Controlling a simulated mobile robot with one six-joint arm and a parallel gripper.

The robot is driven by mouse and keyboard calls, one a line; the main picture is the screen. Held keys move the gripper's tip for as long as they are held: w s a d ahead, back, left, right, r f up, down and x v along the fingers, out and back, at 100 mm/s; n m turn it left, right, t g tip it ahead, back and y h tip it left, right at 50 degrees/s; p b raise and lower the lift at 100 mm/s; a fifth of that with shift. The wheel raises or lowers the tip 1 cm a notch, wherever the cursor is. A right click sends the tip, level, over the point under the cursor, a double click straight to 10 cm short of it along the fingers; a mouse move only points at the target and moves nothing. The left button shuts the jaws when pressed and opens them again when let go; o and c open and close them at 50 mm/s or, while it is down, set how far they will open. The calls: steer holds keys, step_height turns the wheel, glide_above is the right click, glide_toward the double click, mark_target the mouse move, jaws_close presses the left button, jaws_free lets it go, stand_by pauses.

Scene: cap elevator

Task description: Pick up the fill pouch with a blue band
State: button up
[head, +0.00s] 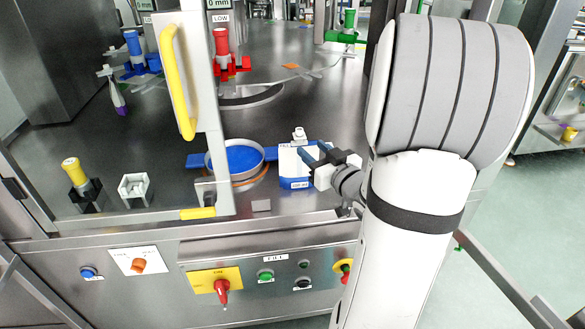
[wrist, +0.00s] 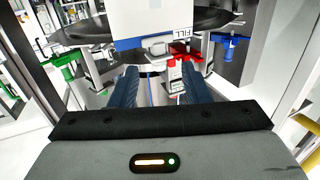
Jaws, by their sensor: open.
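The fill pouch with a blue band (head: 292,163) is white with a blue strip along its lower edge and a white cap on top. It stands on the steel deck, right of a blue round dish. In the wrist view the white pouch (wrist: 152,18) appears upside down at the top centre, with its FILL label and blue edge. My gripper (head: 313,152) has dark blue fingers and overlaps the pouch's right side in the head view. In the wrist view my gripper (wrist: 161,78) is open, with no pouch between its fingers. Contact cannot be told.
The blue round dish (head: 235,158) with side tabs sits close left of the pouch. An open door with a yellow handle (head: 178,82) stands at left. A red fixture (head: 226,60) and a green fixture (head: 343,38) stand farther back. A control panel runs along the front.

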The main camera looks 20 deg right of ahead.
mark_target(301, 136)
steer(key=shift+w+a+r+p, duration=0.1)
steer(key=shift+w+r+p, duration=0.1)
steer(key=shift+w+p, duration=1)
steer(key=shift+w, duration=0.15)
steer(key=w, duration=0.5)
steer(key=shift+a, duration=0.15)
steer(key=shift+c, duration=0.3)
steer(key=c, duration=0.8)
